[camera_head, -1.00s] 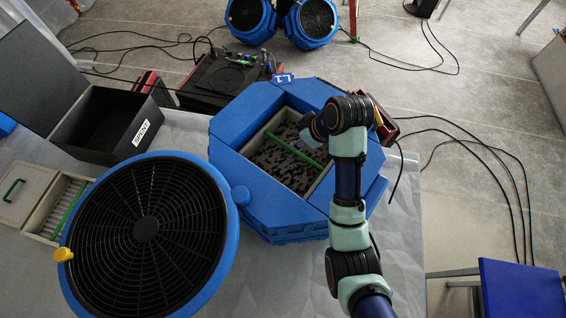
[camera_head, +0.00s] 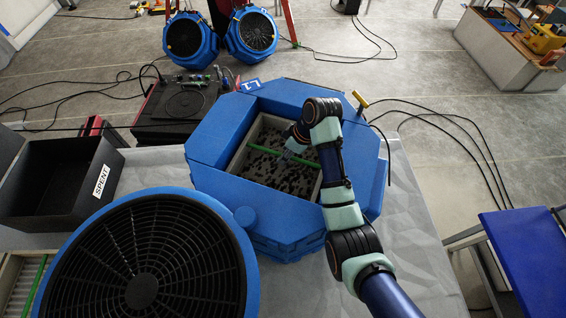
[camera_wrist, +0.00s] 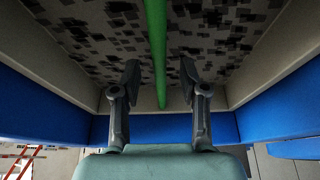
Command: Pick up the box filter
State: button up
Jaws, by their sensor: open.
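The box filter (camera_head: 265,172) sits inside the blue octagonal housing (camera_head: 215,140). It has a pale frame, a dark-spotted grey face and a green bar (camera_head: 270,158) across its middle. In the wrist view the filter face (camera_wrist: 100,40) fills the top, and the green bar (camera_wrist: 156,50) runs down between the two fingers. My gripper (camera_wrist: 156,75) is open, with one finger on each side of the bar, apart from it. In the head view my gripper (camera_head: 290,145) is over the filter near the bar, partly hidden by my wrist.
A round black grille in a blue rim (camera_head: 140,270) lies at front left. A black box labelled SPENT (camera_head: 45,185) stands at left, with a tray (camera_head: 15,285) below it. A yellow-handled latch (camera_head: 360,100) stands at the housing's back right. Blue walls (camera_wrist: 40,105) surround the filter closely.

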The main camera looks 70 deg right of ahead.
jog(key=shift+x, duration=1.15)
grip_shut()
jog(key=shift+r, duration=0.15)
